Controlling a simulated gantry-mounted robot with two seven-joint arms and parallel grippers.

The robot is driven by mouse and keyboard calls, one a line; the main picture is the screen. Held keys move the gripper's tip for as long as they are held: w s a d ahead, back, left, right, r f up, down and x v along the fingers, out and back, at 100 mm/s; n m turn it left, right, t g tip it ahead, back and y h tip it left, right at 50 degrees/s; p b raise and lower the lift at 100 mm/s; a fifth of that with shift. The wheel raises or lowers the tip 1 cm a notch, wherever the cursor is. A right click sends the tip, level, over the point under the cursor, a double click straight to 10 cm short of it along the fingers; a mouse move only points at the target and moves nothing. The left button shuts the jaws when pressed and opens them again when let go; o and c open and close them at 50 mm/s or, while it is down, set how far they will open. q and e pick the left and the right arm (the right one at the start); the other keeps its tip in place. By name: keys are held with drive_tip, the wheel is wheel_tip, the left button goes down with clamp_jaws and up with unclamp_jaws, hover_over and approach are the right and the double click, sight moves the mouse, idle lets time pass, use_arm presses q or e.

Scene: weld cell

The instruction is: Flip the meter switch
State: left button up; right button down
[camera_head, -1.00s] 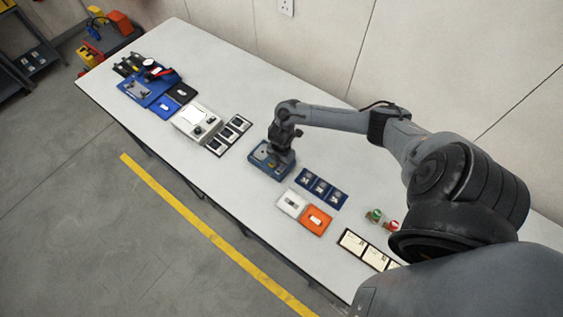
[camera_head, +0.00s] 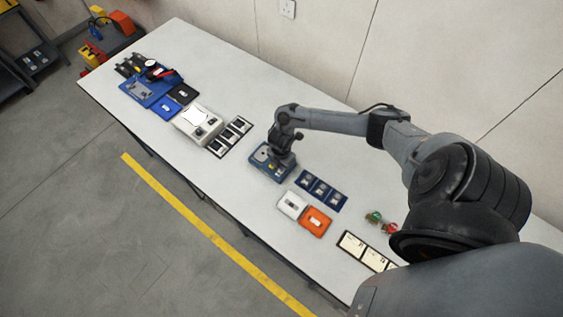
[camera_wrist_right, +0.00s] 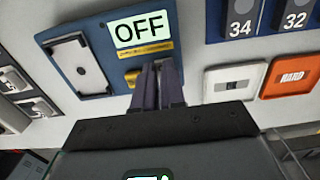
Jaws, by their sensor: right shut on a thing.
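The meter (camera_head: 262,156) is a blue panel lying on the white table under my right gripper (camera_head: 281,163). In the right wrist view, the meter panel (camera_wrist_right: 93,20) has a grey framed window, a lit sign reading OFF (camera_wrist_right: 141,29) and a yellow label strip. Below the strip is the brass-coloured switch (camera_wrist_right: 132,78), partly hidden by the fingers. The right gripper also shows in that view (camera_wrist_right: 158,75), its two dark fingers close together and shut on the switch. My left gripper is not in view.
Blue numbered cards (camera_head: 321,190), a white plate (camera_head: 292,204) and an orange plate (camera_head: 316,221) lie right of the meter. A white box with knobs (camera_head: 197,124) and dark cards (camera_head: 229,137) lie to its left. Bare table (camera_head: 215,75) stretches behind.

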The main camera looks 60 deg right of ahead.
drive_tip(key=shift+s+a+r+p, duration=0.2)
drive_tip(key=shift+s+a+p, duration=0.1)
drive_tip(key=shift+a+p, duration=0.2)
drive_tip(key=r+p, duration=0.3)
drive_tip(key=shift+w+d+r+p, duration=0.2)
drive_tip(key=shift+d+r+p, duration=0.15)
drive_tip(key=shift+r, duration=0.05)
wheel_tip(320, 180, up, 10)
drive_tip(key=shift+w+d+f, duration=0.1)
